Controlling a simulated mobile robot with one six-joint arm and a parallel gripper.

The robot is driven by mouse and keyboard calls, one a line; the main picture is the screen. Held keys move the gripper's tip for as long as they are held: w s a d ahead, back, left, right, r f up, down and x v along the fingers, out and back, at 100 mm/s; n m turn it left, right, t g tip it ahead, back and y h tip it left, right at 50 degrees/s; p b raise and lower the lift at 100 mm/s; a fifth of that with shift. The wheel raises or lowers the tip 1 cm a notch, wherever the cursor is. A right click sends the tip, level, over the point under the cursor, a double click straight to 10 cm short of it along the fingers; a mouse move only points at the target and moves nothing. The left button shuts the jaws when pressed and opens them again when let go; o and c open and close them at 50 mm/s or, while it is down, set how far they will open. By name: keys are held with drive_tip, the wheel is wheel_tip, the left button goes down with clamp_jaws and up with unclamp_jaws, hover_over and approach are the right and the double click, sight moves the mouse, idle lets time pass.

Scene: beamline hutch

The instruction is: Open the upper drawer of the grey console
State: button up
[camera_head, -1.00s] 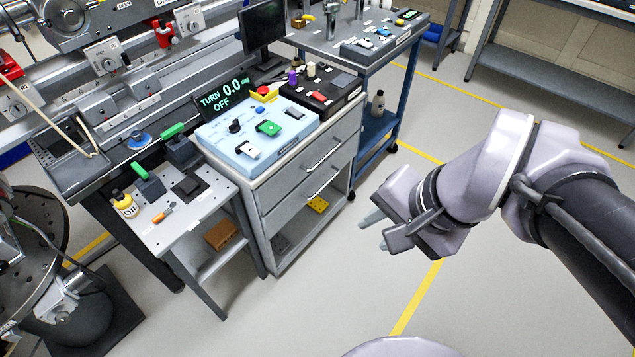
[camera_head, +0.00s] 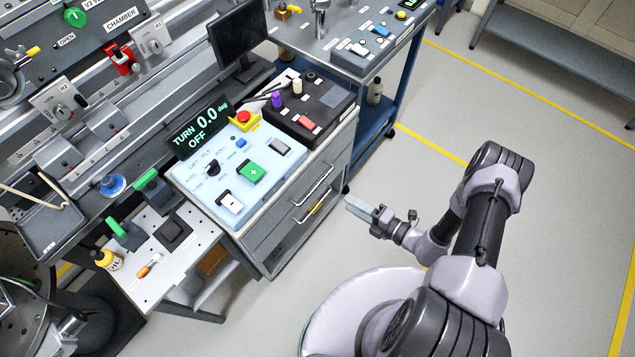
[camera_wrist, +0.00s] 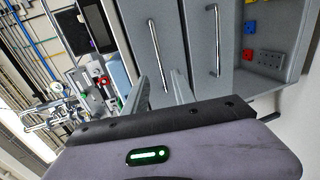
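The grey console (camera_head: 262,236) stands left of my gripper (camera_head: 353,207) in the head view. Its upper drawer (camera_head: 290,199) is shut and has a silver bar handle (camera_head: 314,187). In the wrist view the console is turned sideways, with the upper handle (camera_wrist: 153,56) left of the lower handle (camera_wrist: 214,40). My gripper (camera_wrist: 159,82) is open and empty, its two fingers pointing at the drawer fronts. The upper handle shows beyond and between the fingertips. The gripper appears apart from it.
A control box (camera_head: 225,180) with a green button and a black box (camera_head: 325,100) stand on the console. The lower drawer (camera_head: 283,226) is shut. A blue cart (camera_head: 385,122) stands behind. The floor to the right is clear.

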sight(317, 184)
drive_tip(key=b+x, duration=0.2)
drive_tip(key=x, duration=1.2)
drive_tip(key=shift+a+r, duration=0.1)
drive_tip(key=shift+c, duration=0.4)
clamp_jaws()
